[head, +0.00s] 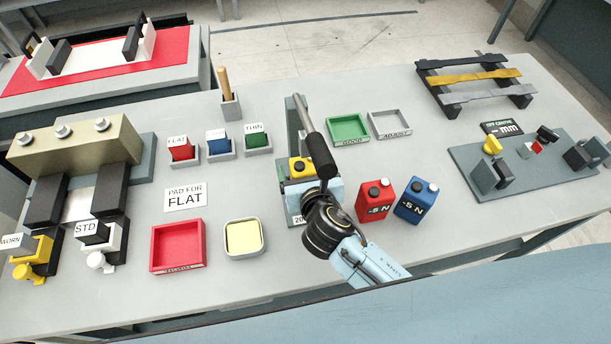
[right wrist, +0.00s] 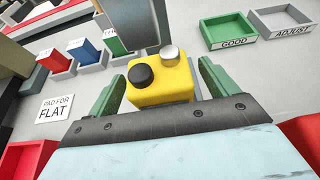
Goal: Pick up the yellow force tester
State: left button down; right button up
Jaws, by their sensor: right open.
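The yellow force tester (head: 302,167) stands at a small grey press (head: 292,120) in the middle of the bench. In the right wrist view the yellow force tester (right wrist: 163,92) shows a black knob and a silver knob on top. My right gripper (right wrist: 160,78) is open, with its green fingers on either side of the tester; whether they touch it I cannot tell. In the head view my right gripper (head: 311,187) is at the tester's near side, and its wrist hides part of the press base. My left gripper is not in view.
The press's black-handled lever (head: 318,150) slants close above my right wrist. Red (head: 374,200) and blue (head: 416,200) 5 N cans stand to the right. Green GOOD (head: 347,129) and grey ADJUST (head: 390,124) trays lie behind. A yellow pad in a tray (head: 243,238) lies left.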

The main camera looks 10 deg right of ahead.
jog(key=x, duration=0.2)
jog(key=shift+w+f, duration=0.15)
jog(key=shift+w, duration=0.1)
jog(key=c, duration=1.1)
jog(key=shift+c, duration=1.3)
